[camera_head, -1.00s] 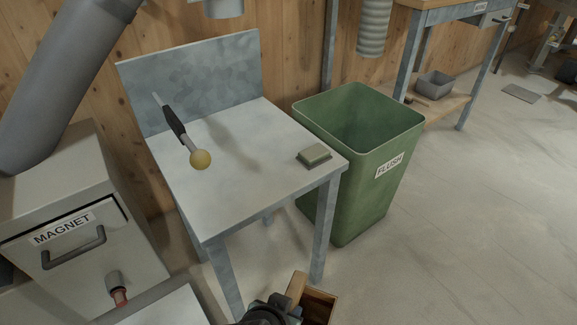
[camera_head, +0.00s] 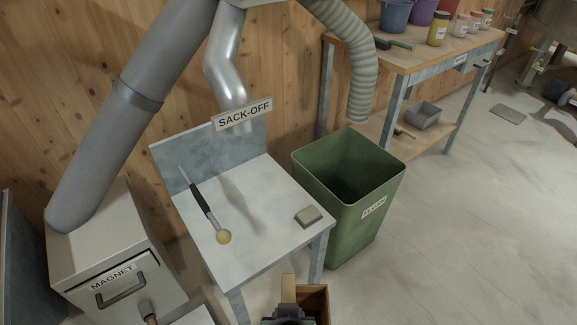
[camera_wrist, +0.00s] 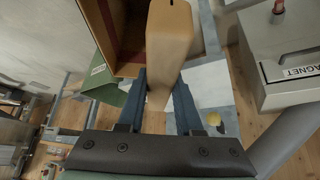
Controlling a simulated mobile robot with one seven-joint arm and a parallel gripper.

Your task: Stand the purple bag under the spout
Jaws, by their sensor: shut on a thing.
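My gripper (camera_wrist: 161,84) is shut on a tan block (camera_wrist: 168,38), which stands beside or on an open brown box (camera_wrist: 130,48); I cannot tell if they are joined. In the head view the tan block (camera_head: 288,289) and brown box (camera_head: 317,300) show at the bottom, in front of the table. I see no purple bag in either view.
The MAGNET cabinet (camera_head: 115,260) is at left. A purple bucket (camera_head: 423,10) sits on the back bench.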

